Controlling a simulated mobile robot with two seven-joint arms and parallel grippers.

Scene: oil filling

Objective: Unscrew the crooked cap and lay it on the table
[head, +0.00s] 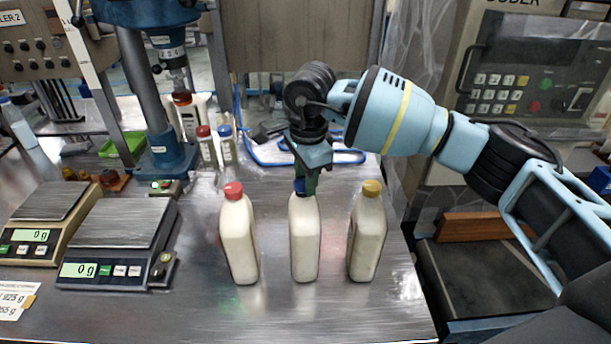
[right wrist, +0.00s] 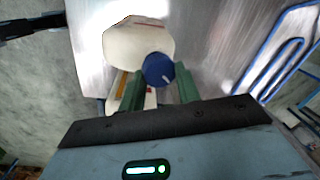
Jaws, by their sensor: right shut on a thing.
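Three white bottles stand upright in a row on the metal table (head: 190,310). The left bottle (head: 239,245) has a red cap (head: 233,190), the right bottle (head: 367,240) a yellow cap (head: 372,188). My right gripper (head: 305,185) points down over the middle bottle (head: 304,245), shut on its blue cap (head: 299,187). In the right wrist view the blue cap (right wrist: 158,70) sits between the green fingers, at the neck of the white bottle (right wrist: 137,42). The fingers partly hide the cap in the head view; I cannot tell its tilt. My left gripper is not in view.
Two scales (head: 112,225) stand on the left, both reading 0 g. A blue press stand (head: 160,150) and small bottles with red and blue caps (head: 226,148) stand behind. A blue wire rack (head: 270,155) lies at the back. The table front is clear.

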